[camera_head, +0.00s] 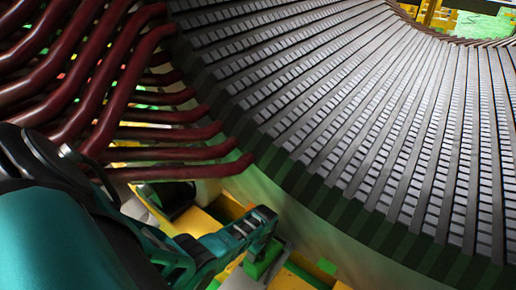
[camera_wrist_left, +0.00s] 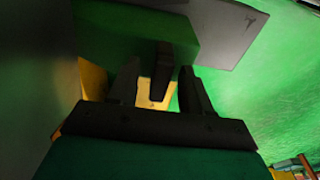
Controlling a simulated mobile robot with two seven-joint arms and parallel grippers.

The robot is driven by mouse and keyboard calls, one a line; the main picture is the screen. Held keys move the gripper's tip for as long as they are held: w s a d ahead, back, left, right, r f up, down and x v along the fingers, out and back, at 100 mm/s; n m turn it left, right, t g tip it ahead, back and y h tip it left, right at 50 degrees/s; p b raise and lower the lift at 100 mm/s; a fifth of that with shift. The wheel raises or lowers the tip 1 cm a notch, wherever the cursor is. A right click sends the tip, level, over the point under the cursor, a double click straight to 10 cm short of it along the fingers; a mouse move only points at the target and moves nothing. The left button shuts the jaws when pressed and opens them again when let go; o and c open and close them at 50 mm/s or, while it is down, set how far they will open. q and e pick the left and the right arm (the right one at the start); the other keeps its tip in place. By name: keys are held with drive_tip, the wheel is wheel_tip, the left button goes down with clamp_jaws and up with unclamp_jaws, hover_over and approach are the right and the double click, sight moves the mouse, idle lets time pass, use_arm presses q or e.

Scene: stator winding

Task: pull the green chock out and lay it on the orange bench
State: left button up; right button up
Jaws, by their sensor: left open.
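The green chock (camera_head: 264,262) is low in the head view, beside the lower edge of the stator, partly covered by my left gripper (camera_head: 262,222). In the left wrist view a dark green block (camera_wrist_left: 130,38), which looks like the chock, lies just beyond the fingers. My left gripper also shows there (camera_wrist_left: 160,92), open, with a dark upright piece (camera_wrist_left: 162,72) between its two fingers. I cannot tell whether the fingers touch that piece. My right gripper is in neither view. I cannot make out the orange bench for certain.
The stator (camera_head: 370,130) with its slotted dark bars fills the right of the head view. Dark red bent coil bars (camera_head: 170,133) hang close above my left arm. Yellow-orange framework (camera_head: 205,222) lies below. A grey plate (camera_wrist_left: 220,28) is beyond the block in the wrist view.

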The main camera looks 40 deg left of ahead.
use_arm(q)
drive_tip(key=shift+f, duration=0.1)
clamp_jaws()
idle(0.5)
